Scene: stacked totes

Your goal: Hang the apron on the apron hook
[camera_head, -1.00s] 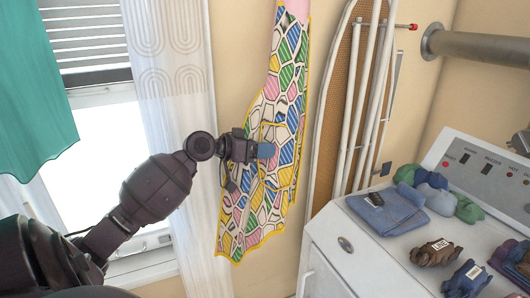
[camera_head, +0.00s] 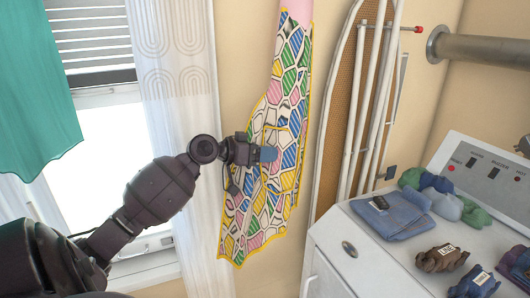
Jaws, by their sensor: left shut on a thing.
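The apron (camera_head: 287,120), with a multicoloured patchwork pattern, yellow edging and a pink top, hangs down along the beige wall in the middle of the head view. Its top runs out of the upper edge of the picture, so what bears it there is hidden. No apron hook shows in the view. My right gripper is not in view.
An ironing board (camera_head: 345,120) leans on the wall just right of the apron. A white machine (camera_head: 335,245) at the right bears folded jeans (camera_head: 390,214) and several rolled clothes. A white curtain (camera_head: 178,100), a window and teal cloth (camera_head: 35,95) are at the left.

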